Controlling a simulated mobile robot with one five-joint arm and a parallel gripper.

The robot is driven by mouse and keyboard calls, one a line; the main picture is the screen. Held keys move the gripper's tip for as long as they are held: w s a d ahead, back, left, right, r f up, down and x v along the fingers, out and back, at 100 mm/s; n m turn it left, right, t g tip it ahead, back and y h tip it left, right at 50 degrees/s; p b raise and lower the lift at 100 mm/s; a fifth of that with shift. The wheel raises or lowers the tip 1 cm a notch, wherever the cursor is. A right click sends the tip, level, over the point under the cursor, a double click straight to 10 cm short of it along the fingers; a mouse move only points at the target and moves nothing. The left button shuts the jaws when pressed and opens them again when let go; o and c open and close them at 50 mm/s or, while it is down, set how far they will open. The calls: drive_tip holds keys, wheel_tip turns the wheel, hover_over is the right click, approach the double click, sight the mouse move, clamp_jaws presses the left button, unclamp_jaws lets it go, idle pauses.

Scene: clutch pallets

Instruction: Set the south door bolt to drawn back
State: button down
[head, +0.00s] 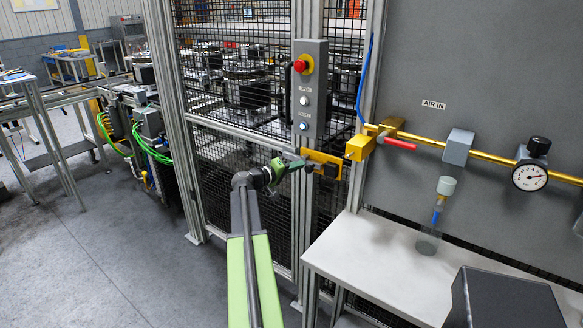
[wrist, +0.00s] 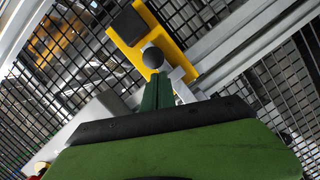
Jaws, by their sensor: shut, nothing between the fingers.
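The door bolt (head: 325,158) is a yellow plate with a dark block on it, mounted on the cage door's frame below the button panel. In the wrist view the yellow plate (wrist: 176,52) carries a dark round knob (wrist: 153,58), a black block (wrist: 128,25) and a pale metal bar (wrist: 183,82). My gripper (head: 297,163) is at the left end of the yellow plate. In the wrist view its green fingers (wrist: 157,92) are shut and empty, with their tips just below the knob. I cannot tell whether they touch it.
The button panel (head: 310,90) with a red emergency stop is just above. A brass air pipe (head: 480,156) with a red-handled valve (head: 398,143) and a gauge (head: 530,176) runs to the right. A white bench (head: 375,262) stands below right. Open floor (head: 110,240) lies left.

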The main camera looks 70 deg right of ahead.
drive_tip(key=s, duration=0.2)
drive_tip(key=s+a, duration=0.1)
drive_tip(key=s, duration=0.3)
drive_tip(key=shift+s+a, duration=0.15)
drive_tip(key=shift+a, duration=0.25)
drive_tip(key=p, duration=0.3)
approach(312, 171)
wheel_tip(312, 171, up, 4)
drive_tip(key=w+a, duration=0.1)
drive_tip(key=w, duration=0.2)
drive_tip(key=shift+s+a+f, duration=0.1)
drive_tip(key=shift+a+f, duration=0.1)
drive_tip(key=shift+a, duration=0.1)
